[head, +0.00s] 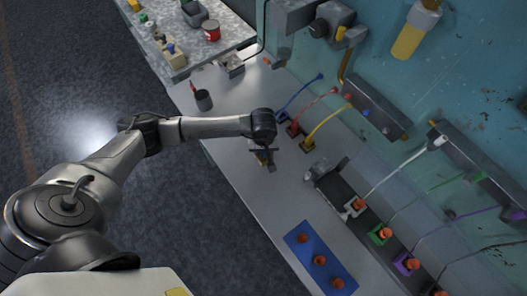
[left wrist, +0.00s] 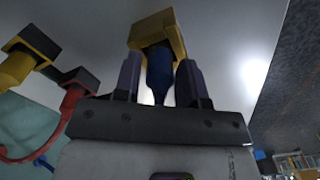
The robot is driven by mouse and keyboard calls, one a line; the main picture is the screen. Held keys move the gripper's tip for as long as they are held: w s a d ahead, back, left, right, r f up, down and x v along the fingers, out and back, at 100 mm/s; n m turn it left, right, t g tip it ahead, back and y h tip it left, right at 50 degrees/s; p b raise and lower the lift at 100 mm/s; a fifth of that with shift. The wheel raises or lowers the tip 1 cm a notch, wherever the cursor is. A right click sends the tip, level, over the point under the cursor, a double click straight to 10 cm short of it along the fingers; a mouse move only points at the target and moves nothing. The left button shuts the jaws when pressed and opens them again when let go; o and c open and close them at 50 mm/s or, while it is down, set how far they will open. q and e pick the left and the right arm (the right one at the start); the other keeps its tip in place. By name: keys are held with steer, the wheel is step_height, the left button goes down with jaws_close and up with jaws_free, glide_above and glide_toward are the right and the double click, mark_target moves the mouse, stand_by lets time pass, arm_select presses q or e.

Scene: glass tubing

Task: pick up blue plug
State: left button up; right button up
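The blue plug (left wrist: 160,78) is dark blue and sits with one end at a yellow-tan block (left wrist: 158,32). My left gripper (left wrist: 160,68) has one finger on each side of the blue plug. A bright gap shows between the left finger and the plug, so the fingers look open around it; contact on the right side is unclear. In the head view my left gripper (head: 264,158) is low over the grey bench, and it mostly hides the plug and block. My right gripper is not in view.
Red (left wrist: 72,98) and yellow (left wrist: 18,68) plugs sit in dark blocks beside the gripper in the wrist view. In the head view, a dark cup (head: 204,100) and a blue board (head: 298,232) with orange knobs stand on the bench. A dark rail of sockets lies right.

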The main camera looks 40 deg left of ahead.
arm_select(q)
steer(key=c, duration=0.6)
steer(key=shift+c, duration=0.2)
steer(key=shift+r, duration=0.15)
